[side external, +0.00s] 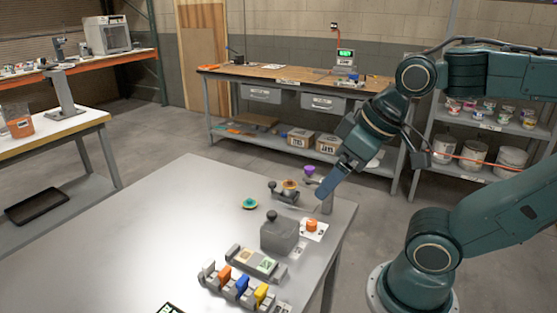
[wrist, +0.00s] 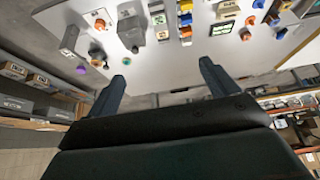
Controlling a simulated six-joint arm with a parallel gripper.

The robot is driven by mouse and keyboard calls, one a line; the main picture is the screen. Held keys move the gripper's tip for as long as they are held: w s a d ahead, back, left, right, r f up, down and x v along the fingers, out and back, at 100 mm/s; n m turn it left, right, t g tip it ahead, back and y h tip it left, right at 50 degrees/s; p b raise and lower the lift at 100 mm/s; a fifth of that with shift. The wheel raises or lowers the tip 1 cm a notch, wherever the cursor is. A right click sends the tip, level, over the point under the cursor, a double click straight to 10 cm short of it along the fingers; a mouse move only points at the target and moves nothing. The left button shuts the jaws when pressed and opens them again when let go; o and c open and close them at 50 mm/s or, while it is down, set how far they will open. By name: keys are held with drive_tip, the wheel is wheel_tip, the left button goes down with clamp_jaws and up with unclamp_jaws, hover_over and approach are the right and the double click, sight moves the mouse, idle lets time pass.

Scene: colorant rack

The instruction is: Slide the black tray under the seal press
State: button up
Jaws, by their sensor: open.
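A flat black tray (side external: 37,205) lies on the lower shelf of the left bench, far from my arm. A grey upright stand with a flat foot (side external: 65,95) stands on that bench's top; it may be the seal press, but I cannot tell. My gripper (side external: 328,186) is above the far right corner of the grey table, beside a grey post. In the wrist view my gripper (wrist: 162,72) has its two dark fingers wide apart with nothing between them. Neither the tray nor that stand can be made out in the wrist view.
The grey table (side external: 150,235) holds a grey block with a knob (side external: 279,233), a purple-topped part (side external: 309,171), an orange knob (side external: 312,226) and a row of coloured levers (side external: 240,286). Its left half is clear. A wooden-topped workbench (side external: 290,80) stands behind.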

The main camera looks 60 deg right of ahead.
drive_tip(key=shift+w+r, duration=0.15)
drive_tip(key=shift+w, duration=0.05)
drive_tip(key=c, duration=0.8)
drive_tip(key=w+d+r+m+g, duration=0.1)
drive_tip(key=w+d+m+g, duration=0.1)
drive_tip(key=w+d, duration=0.6)
drive_tip(key=w+d+m+g, duration=0.15)
drive_tip(key=w+d, duration=0.25)
drive_tip(key=w, duration=0.9)
drive_tip(key=w+d+f+m, duration=0.1)
drive_tip(key=w+d+f, duration=0.2)
drive_tip(key=d+f, duration=0.2)
drive_tip(key=w+d+f+m+g, duration=0.1)
drive_tip(key=w+d+f, duration=0.2)
drive_tip(key=d+f, duration=0.2)
drive_tip(key=w+d+f+m+g, duration=0.1)
drive_tip(key=w+d+f, duration=0.2)
drive_tip(key=d+f, duration=0.2)
drive_tip(key=shift+w+d+f, duration=0.15)
drive_tip(key=shift+d, duration=0.7)
drive_tip(key=shift+w+d+f, duration=0.15)
drive_tip(key=shift+d, duration=0.7)
drive_tip(key=shift+f, duration=0.15)
